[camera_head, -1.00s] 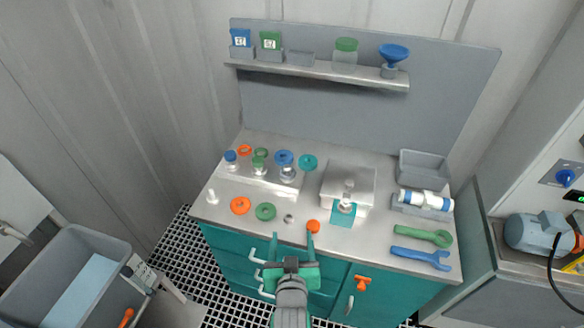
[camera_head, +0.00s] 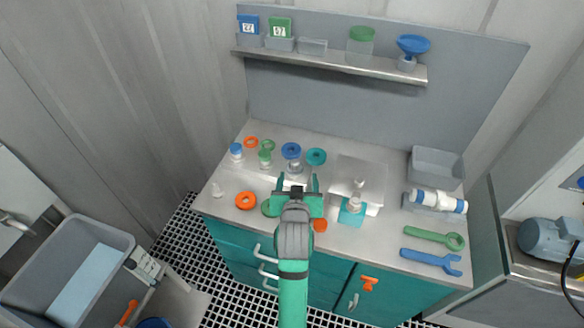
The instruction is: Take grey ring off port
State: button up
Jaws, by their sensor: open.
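My gripper (camera_head: 297,186) is open, its two upright teal fingers apart with nothing seen between them. It is over the front middle of the steel bench, just in front of a small metallic vessel neck (camera_head: 295,167) with a blue ring (camera_head: 291,151) behind it. A steel block (camera_head: 345,173) to the right carries small pale ports (camera_head: 359,184). A second pale fitting (camera_head: 354,203) stands on a teal square (camera_head: 350,216) at its front. I cannot make out for sure which port wears the grey ring; it is too small or hidden.
Left of my gripper are an orange ring (camera_head: 245,201) and a partly covered green ring (camera_head: 267,207). Blue-capped (camera_head: 236,151) and green-capped (camera_head: 265,157) vessels stand behind. Green (camera_head: 435,238) and blue (camera_head: 431,261) wrenches lie right. A shelf (camera_head: 330,66) runs along the back.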

aim_at(295, 169)
jog(key=w, duration=0.1)
jog(key=w+f, duration=0.1)
jog(key=w, duration=0.1)
jog(key=w+a, duration=0.1)
jog(key=w, duration=0.1)
jog(key=shift+w+f, duration=0.15)
jog(key=shift+f, duration=0.15)
jog(key=shift+a, duration=0.25)
jog(key=shift+d, duration=0.35)
jog(key=c, duration=1.1)
jog(key=shift+d, duration=0.1)
